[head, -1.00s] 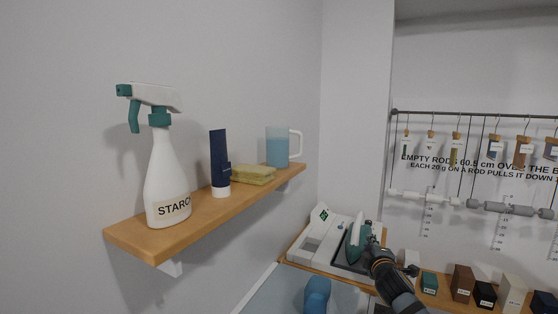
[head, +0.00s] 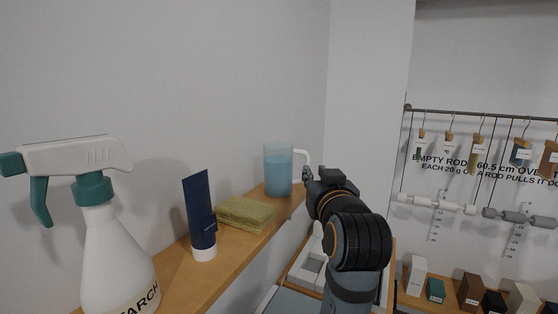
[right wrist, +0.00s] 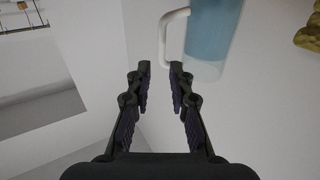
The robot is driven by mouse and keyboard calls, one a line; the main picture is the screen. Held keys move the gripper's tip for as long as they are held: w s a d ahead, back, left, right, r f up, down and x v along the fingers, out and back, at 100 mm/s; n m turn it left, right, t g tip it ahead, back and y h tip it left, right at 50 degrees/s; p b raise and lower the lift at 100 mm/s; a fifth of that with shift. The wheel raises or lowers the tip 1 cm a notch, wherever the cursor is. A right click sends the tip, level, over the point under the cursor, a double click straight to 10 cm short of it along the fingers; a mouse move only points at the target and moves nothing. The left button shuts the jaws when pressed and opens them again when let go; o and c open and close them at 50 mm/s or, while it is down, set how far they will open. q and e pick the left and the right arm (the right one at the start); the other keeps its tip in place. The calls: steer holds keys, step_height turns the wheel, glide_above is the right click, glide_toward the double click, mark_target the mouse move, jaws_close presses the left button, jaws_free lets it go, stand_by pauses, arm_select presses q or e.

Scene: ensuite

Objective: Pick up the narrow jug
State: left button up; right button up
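The narrow jug (head: 278,172) is a clear vessel with blue contents and a white handle, upright at the far end of the wooden shelf. Its handle is on the right side, facing my right gripper (head: 308,176). In the right wrist view the jug (right wrist: 212,38) is at the top. There my right gripper (right wrist: 159,69) is open, its fingertips a small gap apart, with the lower part of the white handle (right wrist: 165,42) just beyond the gap. I cannot tell whether a finger touches it. My left gripper is out of view.
The wooden shelf (head: 225,262) also holds a spray bottle (head: 105,240), a dark blue tube (head: 199,212) and yellow-green sponges (head: 246,212). A wall corner stands behind the jug. Rods hang at right above small boxes (head: 470,290).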

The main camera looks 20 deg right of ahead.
mark_target(308, 162)
steer(key=x, duration=0.3)
steer(key=shift+w+d, duration=0.15)
steer(key=shift+w, duration=0.15)
steer(key=w+p, duration=0.2)
steer(key=shift+w+d+r+p, duration=0.1)
steer(key=shift+w+r+p, duration=0.1)
steer(key=shift+r+p, duration=0.2)
steer(key=shift+w+d+f, duration=0.1)
steer(key=shift+w+d, duration=0.15)
steer(key=shift+w, duration=0.25)
steer(key=shift+w+d+f, duration=0.15)
steer(key=shift+w+d, duration=0.1)
steer(key=shift+w, duration=0.25)
steer(key=shift+w+f, duration=0.15)
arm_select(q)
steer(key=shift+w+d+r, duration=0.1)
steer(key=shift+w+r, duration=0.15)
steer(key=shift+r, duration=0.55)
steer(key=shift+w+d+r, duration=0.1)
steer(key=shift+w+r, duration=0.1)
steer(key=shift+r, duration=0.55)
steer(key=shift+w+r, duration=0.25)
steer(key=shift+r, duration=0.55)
arm_select(e)
jaws_close()
